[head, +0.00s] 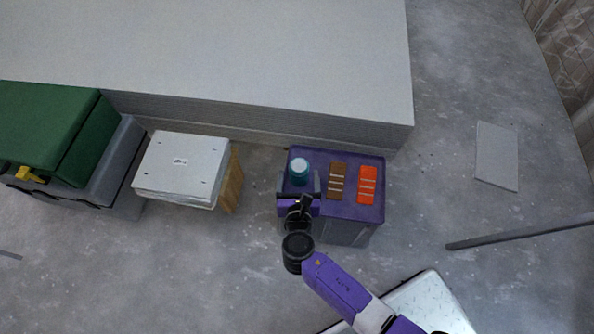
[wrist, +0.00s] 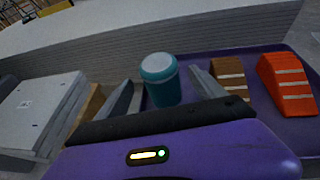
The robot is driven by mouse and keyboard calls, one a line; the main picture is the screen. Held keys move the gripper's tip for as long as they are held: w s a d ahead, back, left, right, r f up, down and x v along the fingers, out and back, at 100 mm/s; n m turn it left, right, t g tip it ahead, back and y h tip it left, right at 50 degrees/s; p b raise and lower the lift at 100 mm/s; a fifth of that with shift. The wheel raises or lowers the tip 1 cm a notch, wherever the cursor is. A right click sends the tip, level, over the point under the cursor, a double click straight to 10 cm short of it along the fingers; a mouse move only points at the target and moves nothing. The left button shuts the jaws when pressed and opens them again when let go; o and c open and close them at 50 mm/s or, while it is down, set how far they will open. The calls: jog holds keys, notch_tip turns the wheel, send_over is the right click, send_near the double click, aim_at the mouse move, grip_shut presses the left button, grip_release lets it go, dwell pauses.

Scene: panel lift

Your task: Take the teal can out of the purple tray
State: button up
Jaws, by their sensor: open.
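The teal can (head: 299,170) with a pale top stands upright at the left end of the purple tray (head: 320,158). In the wrist view the can (wrist: 160,82) stands just beyond and between the two fingers. My gripper (head: 301,188) is open, with its fingers to the left and right of the can's near side. In the wrist view my gripper (wrist: 163,95) shows a clear gap between each finger and the can. The lower part of the can is partly hidden by the gripper body.
A brown striped block (head: 337,180) and an orange striped block (head: 367,184) sit in the tray to the right of the can. A large grey panel stack (head: 250,60) lies behind. Open floor (head: 440,190) lies right.

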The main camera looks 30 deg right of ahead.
aim_at(299, 163)
jog(key=b+x, duration=0.1)
jog(key=x, duration=0.2)
jog(key=b+x, duration=0.2)
jog(key=x, duration=0.1)
jog(key=shift+d+f, duration=0.15)
jog(key=shift+f, duration=0.3)
jog(key=shift+w+d+b, duration=0.15)
jog(key=shift+w+b, duration=0.15)
jog(key=shift+w, duration=0.1)
jog(key=shift+c, duration=0.5)
jog(key=c, duration=1.4)
jog(key=shift+c, duration=0.9)
jog(key=shift+r, duration=0.15)
